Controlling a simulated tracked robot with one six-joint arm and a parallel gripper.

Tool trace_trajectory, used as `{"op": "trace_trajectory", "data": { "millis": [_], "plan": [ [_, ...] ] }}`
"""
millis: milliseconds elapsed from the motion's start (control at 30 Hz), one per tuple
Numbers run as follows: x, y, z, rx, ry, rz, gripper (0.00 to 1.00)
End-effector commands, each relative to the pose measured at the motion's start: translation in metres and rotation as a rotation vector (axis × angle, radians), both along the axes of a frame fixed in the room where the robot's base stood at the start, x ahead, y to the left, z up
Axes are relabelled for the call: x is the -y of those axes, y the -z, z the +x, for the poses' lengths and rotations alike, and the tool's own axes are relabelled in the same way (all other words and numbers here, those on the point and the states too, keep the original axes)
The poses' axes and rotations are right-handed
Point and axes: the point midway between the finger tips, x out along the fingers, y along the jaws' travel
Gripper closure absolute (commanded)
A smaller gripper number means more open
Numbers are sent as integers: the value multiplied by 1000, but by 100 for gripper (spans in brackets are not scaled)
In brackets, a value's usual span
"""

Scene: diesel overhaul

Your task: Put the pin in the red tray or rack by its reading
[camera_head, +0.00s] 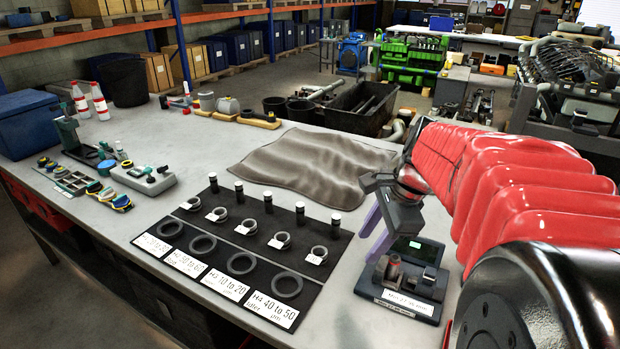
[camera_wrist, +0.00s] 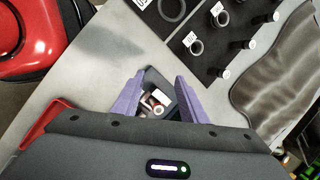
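My gripper (camera_wrist: 158,84) has two purple fingers, spread apart with nothing seen between their tips. It hangs over the dark measuring stand (camera_head: 408,307) at the table's right front; it also shows in the head view (camera_head: 376,222). The stand's small greenish display (camera_head: 415,248) is unreadable. A red edge (camera_wrist: 44,122), possibly the red tray, shows at lower left in the wrist view, mostly hidden.
A black mat (camera_head: 318,279) left of the stand bears labelled large rings, tagged small rings and several upright black cylinders. A crumpled grey cloth (camera_head: 310,165) lies behind it. A green-grey gauge (camera_head: 145,178) and small parts lie farther left. Bare table lies along the left front.

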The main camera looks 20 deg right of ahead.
Motion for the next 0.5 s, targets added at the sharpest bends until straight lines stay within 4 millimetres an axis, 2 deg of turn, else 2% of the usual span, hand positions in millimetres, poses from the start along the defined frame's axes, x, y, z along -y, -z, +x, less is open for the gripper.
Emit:
{"op": "trace_trajectory", "data": {
  "millis": [33, 100, 233, 400, 500],
  "plan": [
    [18, 4, 2, -16, 96, 43, 61],
    [39, 8, 3, -35, 231, 105, 61],
    [73, 15, 3, -65, 439, 202, 61],
    [95, 19, 2, -85, 577, 270, 61],
    [98, 20, 2, -88, 595, 278, 61]
  ]
}}
